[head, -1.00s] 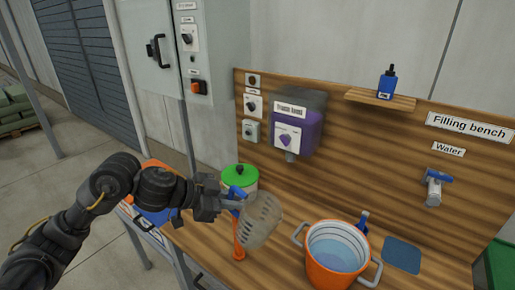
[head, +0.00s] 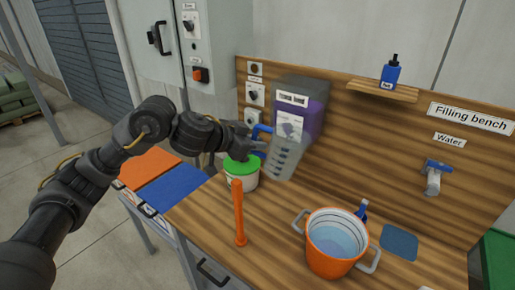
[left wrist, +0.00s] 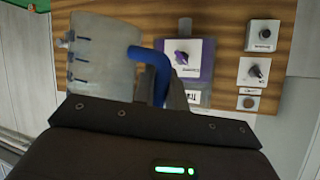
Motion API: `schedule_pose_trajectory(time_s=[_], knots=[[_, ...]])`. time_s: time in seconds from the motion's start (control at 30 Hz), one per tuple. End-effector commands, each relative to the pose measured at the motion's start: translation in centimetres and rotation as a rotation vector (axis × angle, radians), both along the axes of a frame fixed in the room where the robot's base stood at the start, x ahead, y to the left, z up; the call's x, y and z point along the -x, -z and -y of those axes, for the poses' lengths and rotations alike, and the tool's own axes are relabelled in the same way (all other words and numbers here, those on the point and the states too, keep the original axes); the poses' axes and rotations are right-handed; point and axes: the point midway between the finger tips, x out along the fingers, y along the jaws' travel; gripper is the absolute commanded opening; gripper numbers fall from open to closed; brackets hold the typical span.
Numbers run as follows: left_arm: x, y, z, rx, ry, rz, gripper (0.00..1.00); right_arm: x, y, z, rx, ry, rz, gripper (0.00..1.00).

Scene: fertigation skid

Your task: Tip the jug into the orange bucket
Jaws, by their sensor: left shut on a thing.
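The jug (head: 287,157) is translucent grey with dark measuring marks and a blue handle (head: 263,130). My left gripper (head: 258,146) is shut on the handle and holds the jug above the bench, in front of the purple dispenser. The jug leans slightly; I cannot tell what is in it. In the left wrist view the jug (left wrist: 103,62) and its blue handle (left wrist: 153,68) are just beyond my gripper (left wrist: 172,95). The orange bucket (head: 327,264) stands on the bench to the right and nearer, with grey handles and pale blue liquid inside. My right gripper is not in view.
A green-lidded white pot (head: 241,178) is below my left gripper. The purple dispenser (head: 305,100) and water tap (head: 434,178) are on the back board.

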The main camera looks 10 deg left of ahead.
Motion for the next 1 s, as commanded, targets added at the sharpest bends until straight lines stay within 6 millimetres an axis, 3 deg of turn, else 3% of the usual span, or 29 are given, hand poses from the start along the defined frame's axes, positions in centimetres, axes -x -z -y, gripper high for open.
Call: schedule_pose_trajectory(time_s=[0.03,0.33,1.0], knots=[[-0.1,0.8,-0.3,0.027,-0.002,-0.004,0.0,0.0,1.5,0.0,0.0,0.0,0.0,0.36],[-0.2,0.5,-1.1,0.167,-0.001,-0.025,0.0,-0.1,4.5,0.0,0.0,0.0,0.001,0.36],[-0.2,0.1,-1.3,0.206,0.001,-0.032,0.0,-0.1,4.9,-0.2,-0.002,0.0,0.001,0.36]])
